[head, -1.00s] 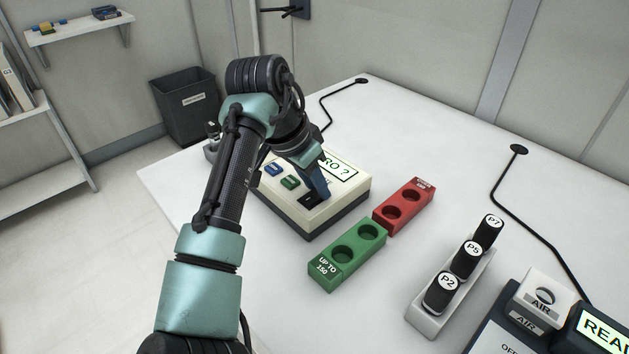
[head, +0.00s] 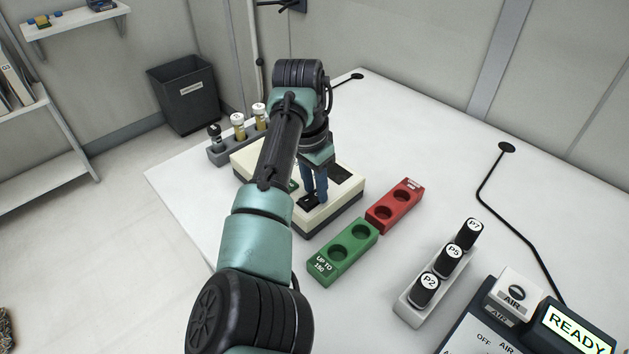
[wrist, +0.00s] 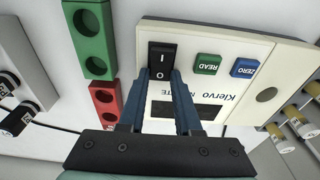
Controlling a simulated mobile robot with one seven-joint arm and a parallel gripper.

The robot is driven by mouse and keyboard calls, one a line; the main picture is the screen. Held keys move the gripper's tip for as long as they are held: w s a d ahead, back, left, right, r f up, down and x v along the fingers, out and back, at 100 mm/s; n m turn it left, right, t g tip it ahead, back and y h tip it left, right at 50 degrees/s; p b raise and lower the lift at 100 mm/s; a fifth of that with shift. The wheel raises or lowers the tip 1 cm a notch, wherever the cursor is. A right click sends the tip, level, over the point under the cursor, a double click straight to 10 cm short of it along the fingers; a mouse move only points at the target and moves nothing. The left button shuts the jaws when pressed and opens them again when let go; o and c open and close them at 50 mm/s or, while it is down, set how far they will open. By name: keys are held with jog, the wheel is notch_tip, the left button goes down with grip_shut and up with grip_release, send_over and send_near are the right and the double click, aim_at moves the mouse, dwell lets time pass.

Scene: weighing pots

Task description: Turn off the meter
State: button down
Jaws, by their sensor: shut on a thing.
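The black rocker switch (wrist: 162,58), marked I and O, sits beside the green READ button (wrist: 207,64) and blue ZERO button (wrist: 244,68). My gripper (head: 313,197) points down at the switch. In the wrist view its blue fingers (wrist: 160,76) are shut on the O end of the switch.
The green block (head: 343,253) and red block (head: 395,206) with empty holes lie right of the meter. A rack holds black pots P2 (head: 427,285), P5 and P7. A second device reads READY (head: 578,330). A vial rack (head: 222,152) stands behind the meter.

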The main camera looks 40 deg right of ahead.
aim_at(309, 199)
jog(key=c, duration=0.6)
grip_release()
jog(key=shift+r, duration=0.15)
notch_tip(309, 199, up, 13)
jog(key=a+p, duration=0.1)
jog(key=shift+s+a+f, duration=0.15)
jog(key=shift+a+f, duration=0.05)
jog(key=shift+a, duration=0.15)
